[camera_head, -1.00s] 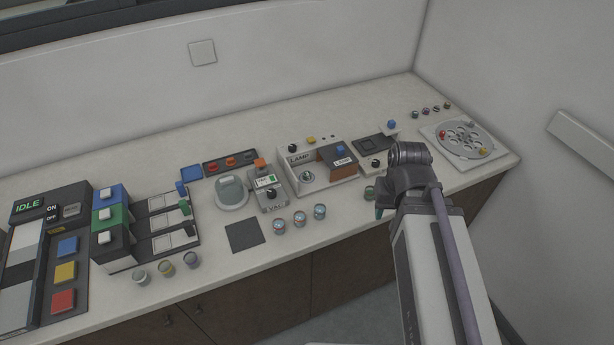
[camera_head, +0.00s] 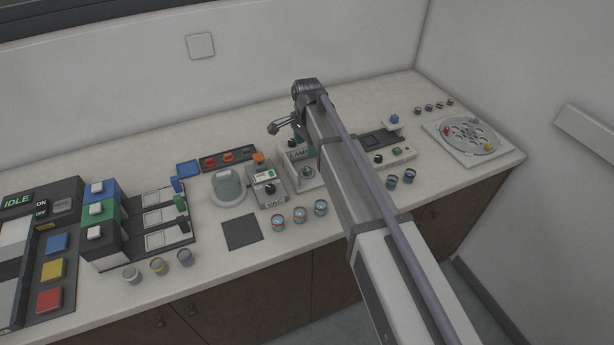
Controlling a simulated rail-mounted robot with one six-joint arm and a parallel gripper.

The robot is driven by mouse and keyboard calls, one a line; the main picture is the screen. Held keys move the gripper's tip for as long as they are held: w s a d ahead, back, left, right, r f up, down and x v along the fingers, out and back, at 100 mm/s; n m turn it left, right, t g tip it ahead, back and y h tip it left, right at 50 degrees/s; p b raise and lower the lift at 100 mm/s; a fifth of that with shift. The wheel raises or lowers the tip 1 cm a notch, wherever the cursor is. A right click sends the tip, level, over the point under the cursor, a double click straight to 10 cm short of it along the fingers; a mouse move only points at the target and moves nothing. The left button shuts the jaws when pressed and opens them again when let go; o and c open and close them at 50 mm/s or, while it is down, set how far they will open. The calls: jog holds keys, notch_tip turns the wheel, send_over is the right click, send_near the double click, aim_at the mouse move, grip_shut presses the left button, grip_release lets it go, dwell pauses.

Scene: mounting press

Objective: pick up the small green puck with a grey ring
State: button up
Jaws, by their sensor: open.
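I cannot clearly pick out a small green puck with a grey ring in the head view. It may be hidden behind my arm or too small to tell. Among the small round pieces are two dark cup-like ones (camera_head: 400,179) at the counter's front right, with colours I cannot make out. My gripper (camera_head: 280,133) is open with nothing visible in it. In the picture it lies above and left of the lamp unit (camera_head: 300,154), and it appears raised over the counter.
Three small cups (camera_head: 299,216) stand along the front edge beside a dark square pad (camera_head: 242,232). A dark tray (camera_head: 229,158) holds red and orange pieces. A round disc plate (camera_head: 466,139) is at right. Green and blue switch blocks (camera_head: 101,213) stand at left.

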aim_at(308, 169)
jog(key=f+m+b, duration=0.1)
jog(key=f+b, duration=0.2)
jog(key=f+m+b, duration=0.1)
jog(key=f+b, duration=0.3)
jog(key=f+m+b, duration=0.2)
jog(key=f+b, duration=0.2)
jog(key=shift+w+d, duration=0.1)
jog(key=shift+w, duration=0.15)
jog(key=shift+r, duration=0.2)
jog(key=c, duration=1)
